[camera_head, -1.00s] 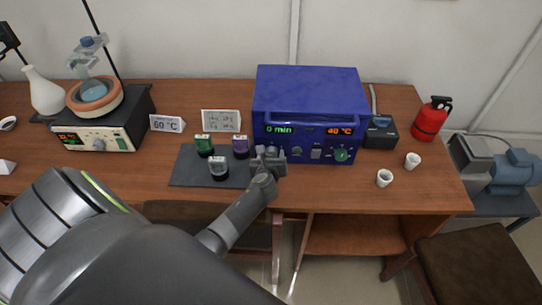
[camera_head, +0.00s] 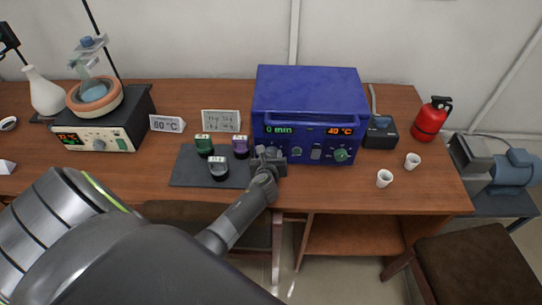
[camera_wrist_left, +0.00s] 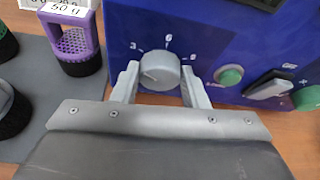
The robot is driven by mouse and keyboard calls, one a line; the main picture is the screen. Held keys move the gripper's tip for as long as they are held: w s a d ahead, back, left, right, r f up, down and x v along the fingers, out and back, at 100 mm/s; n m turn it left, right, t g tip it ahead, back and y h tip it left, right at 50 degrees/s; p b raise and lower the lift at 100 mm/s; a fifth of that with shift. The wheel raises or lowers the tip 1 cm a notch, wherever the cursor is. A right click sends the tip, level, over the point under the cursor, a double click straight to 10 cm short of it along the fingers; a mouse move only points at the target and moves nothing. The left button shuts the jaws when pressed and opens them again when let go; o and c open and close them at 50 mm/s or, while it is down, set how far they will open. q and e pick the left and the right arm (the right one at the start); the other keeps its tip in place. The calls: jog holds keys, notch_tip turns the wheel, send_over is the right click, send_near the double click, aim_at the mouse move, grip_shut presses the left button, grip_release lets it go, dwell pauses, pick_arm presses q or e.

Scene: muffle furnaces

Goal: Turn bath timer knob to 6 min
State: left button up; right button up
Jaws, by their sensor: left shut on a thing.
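The blue bath unit (camera_head: 306,95) stands on the wooden table; its displays read "0 min" and "40 °C". The grey round timer knob (camera_wrist_left: 160,70) is on its front panel in the left wrist view, with marks 3, 6 and a partly hidden one around it. A short line on the knob's face lies on its left side. My left gripper (camera_head: 268,154) is at the panel's lower left. In the left wrist view, its fingers (camera_wrist_left: 161,82) are shut on the knob, one on each side. The gripper hides the knob in the head view. My right gripper is not in view.
Right of the knob are a green button (camera_wrist_left: 229,75), a rocker switch (camera_wrist_left: 268,88) and a green knob (camera_head: 341,155). Left of the gripper, weights stand on a dark mat (camera_head: 183,176), including a purple one (camera_head: 240,146).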

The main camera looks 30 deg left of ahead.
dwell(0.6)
pick_arm(q)
jog(key=o, duration=1)
jog(key=shift+c, duration=0.2)
jog(key=p+v, duration=0.1)
jog(key=v, duration=1.6)
jog(key=shift+s+d+r+p, duration=0.1)
jog(key=shift+s+d+p, duration=0.1)
jog(key=shift+p, duration=0.2)
jog(key=shift+a, duration=0.1)
